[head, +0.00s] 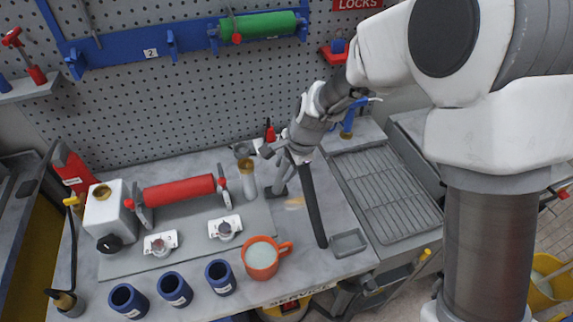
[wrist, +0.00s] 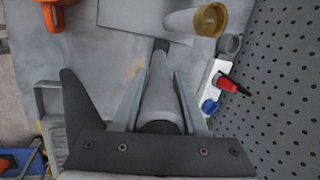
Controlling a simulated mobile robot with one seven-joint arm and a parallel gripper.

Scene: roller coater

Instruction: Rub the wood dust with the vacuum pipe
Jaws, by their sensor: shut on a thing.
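My gripper (head: 290,160) is shut on the vacuum pipe, a grey tube (head: 282,178) with a dark end pointing down at the table. In the wrist view the grey pipe (wrist: 163,95) lies between the two fingers (wrist: 155,85), its dark tip ahead of them. A dark hose (head: 313,208) hangs beside it to the table's front right; it also shows in the wrist view (wrist: 84,110). A small tan patch, apparently the wood dust (head: 294,203), lies on the grey table just right of the pipe's dark end. Whether the tip touches the table is unclear.
An orange mug (head: 262,262) stands in front, left of the hose. A gold-capped cylinder (head: 248,184) stands left of the pipe; it also shows in the wrist view (wrist: 208,20). A small grey tray (head: 348,243) and a wire rack (head: 385,190) are to the right. A pegboard (head: 180,110) rises behind.

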